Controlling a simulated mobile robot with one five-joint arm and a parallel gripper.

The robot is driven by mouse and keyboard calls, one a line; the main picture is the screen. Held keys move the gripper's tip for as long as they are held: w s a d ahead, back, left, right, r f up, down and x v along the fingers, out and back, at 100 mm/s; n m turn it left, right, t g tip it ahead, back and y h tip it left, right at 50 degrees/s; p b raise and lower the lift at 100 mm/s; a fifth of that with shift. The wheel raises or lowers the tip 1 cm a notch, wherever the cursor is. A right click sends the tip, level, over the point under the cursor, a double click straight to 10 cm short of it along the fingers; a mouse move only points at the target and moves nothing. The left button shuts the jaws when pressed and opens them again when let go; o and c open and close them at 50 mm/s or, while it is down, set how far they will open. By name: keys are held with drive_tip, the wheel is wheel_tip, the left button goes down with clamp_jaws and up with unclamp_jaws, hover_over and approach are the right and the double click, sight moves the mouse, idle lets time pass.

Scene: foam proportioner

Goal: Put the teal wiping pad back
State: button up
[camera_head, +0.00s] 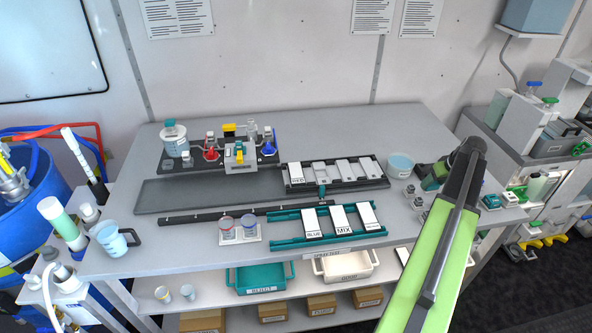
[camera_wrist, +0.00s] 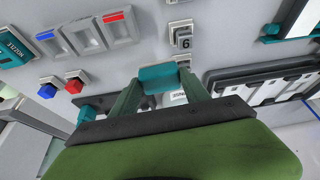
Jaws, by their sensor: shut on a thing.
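My gripper (camera_wrist: 160,84) is shut on the teal wiping pad (camera_wrist: 158,77), a small teal block held between the green fingertips in the wrist view. In the camera_head view my gripper (camera_head: 431,178) is over the right end of the grey bench. The pad cannot be made out clearly there. Whether the pad touches the surface beneath it cannot be told.
A clear beaker (camera_head: 400,165) stands just left of my gripper. A black rack (camera_head: 335,174) and a teal rack (camera_head: 327,225) hold white plates. In the wrist view, a numbered block (camera_wrist: 181,38) and pale trays (camera_wrist: 86,36) lie beyond the pad.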

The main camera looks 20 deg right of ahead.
drive_tip(key=shift+d+f, duration=0.2)
drive_tip(key=shift+a, duration=0.1)
drive_tip(key=shift+r, duration=0.1)
